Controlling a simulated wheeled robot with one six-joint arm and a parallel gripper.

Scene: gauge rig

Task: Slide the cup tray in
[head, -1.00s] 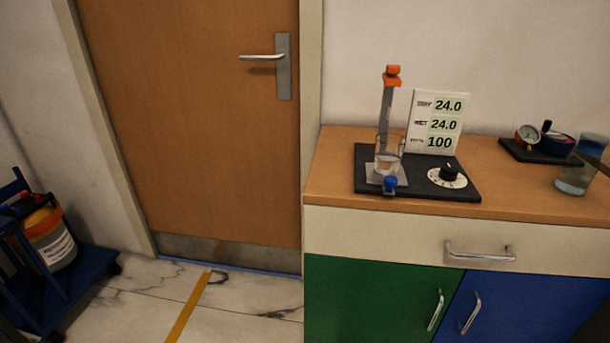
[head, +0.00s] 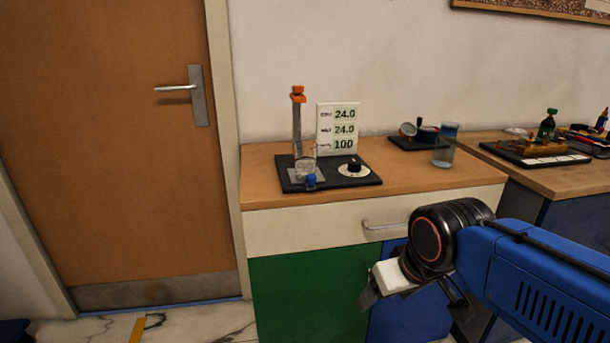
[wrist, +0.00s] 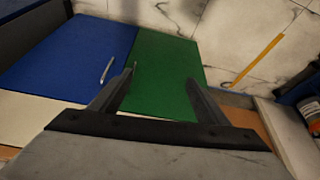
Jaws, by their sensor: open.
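The gauge rig stands on a black base (head: 350,182) on the wooden cabinet top. It has an upright grey post with orange clips (head: 297,97), and a clear cup (head: 305,162) at its foot. The cup sits on a small grey tray (head: 291,175) with a blue knob (head: 310,181) at its front. A black dial (head: 354,168) is on the base to the right. My gripper (wrist: 163,82) is open and empty in the wrist view, with the cabinet front beyond it. In the head view my gripper is low in front of the cabinet, well apart from the rig.
A readout board (head: 338,128) stands behind the dial. A gauge on a black mat (head: 419,143) and a glass of liquid (head: 445,146) stand to the right. A drawer handle (head: 385,225) sticks out below. The door (head: 120,150) is at the left.

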